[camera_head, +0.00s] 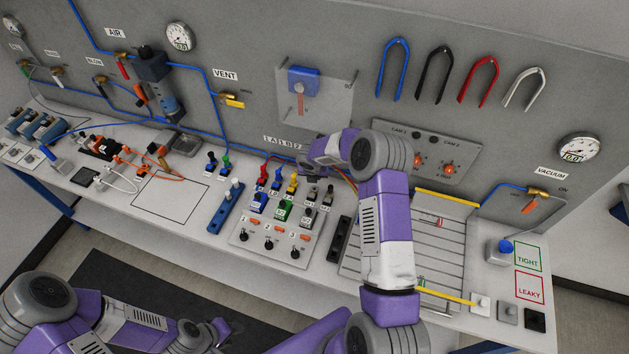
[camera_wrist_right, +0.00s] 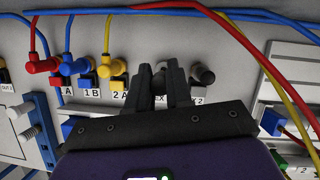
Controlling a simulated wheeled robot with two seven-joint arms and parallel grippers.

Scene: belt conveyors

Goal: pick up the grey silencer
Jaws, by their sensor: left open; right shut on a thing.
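In the right wrist view my right gripper (camera_wrist_right: 171,88) is shut on a small grey part, the grey silencer, at the port marked EX. The black fingers hide most of it. A dark, short cylindrical fitting (camera_wrist_right: 204,74) stands just right of the fingers, by the label ending in 2. In the head view my right arm reaches over the bench to the fittings, and its fingertips are hidden from me. My left gripper (camera_head: 220,333) is open and empty at the bottom, in front of the bench and away from the fittings.
Red (camera_wrist_right: 45,66), blue (camera_wrist_right: 74,67) and yellow (camera_wrist_right: 112,66) elbow fittings stand left of the right fingers. Red, yellow and blue hoses (camera_wrist_right: 240,45) arch close above and to the right. A grooved tray (camera_head: 350,265) lies right of the valve panel (camera_head: 255,233).

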